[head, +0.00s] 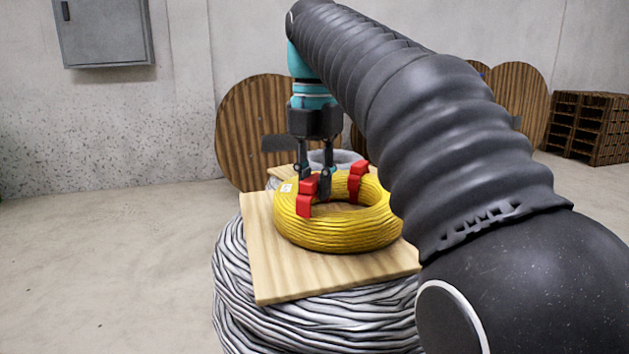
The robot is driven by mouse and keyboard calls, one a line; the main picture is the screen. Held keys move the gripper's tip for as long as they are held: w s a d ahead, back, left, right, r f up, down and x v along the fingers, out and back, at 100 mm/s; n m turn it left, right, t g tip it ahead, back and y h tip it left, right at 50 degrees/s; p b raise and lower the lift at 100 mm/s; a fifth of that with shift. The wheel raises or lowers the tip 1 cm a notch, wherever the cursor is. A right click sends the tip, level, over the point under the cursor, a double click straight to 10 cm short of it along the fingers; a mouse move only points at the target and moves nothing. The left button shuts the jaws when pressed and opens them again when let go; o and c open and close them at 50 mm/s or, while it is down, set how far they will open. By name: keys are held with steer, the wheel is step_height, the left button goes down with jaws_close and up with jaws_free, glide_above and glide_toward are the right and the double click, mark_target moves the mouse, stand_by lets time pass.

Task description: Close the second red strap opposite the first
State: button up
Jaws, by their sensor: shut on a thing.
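A yellow cable coil (345,234) lies flat on a square wooden board (270,277). One red strap (304,207) sits around the coil's near left side. Another red strap (355,190) sits on the coil's far right side, across the ring from it. My gripper (316,186) points down at the coil's left side and is shut on the near left red strap, one finger on each side of its top. The fingers partly hide this strap. Whether either strap is fully fastened cannot be told.
The board rests on a large grey-white cable coil (245,290). My arm covers the right of the view and hides the board's right edge. Behind stand a wooden cable drum (245,115), another light coil and brown pallets (590,128). The floor at left is clear.

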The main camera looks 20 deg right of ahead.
steer(key=shift+f+b, duration=0.65)
steer(key=shift+f, duration=0.6)
steer(key=shift+r+p, duration=0.65)
steer(key=shift+p, duration=0.1)
steer(key=shift+f, duration=0.45)
stand_by(1.6)
steer(key=o, duration=1)
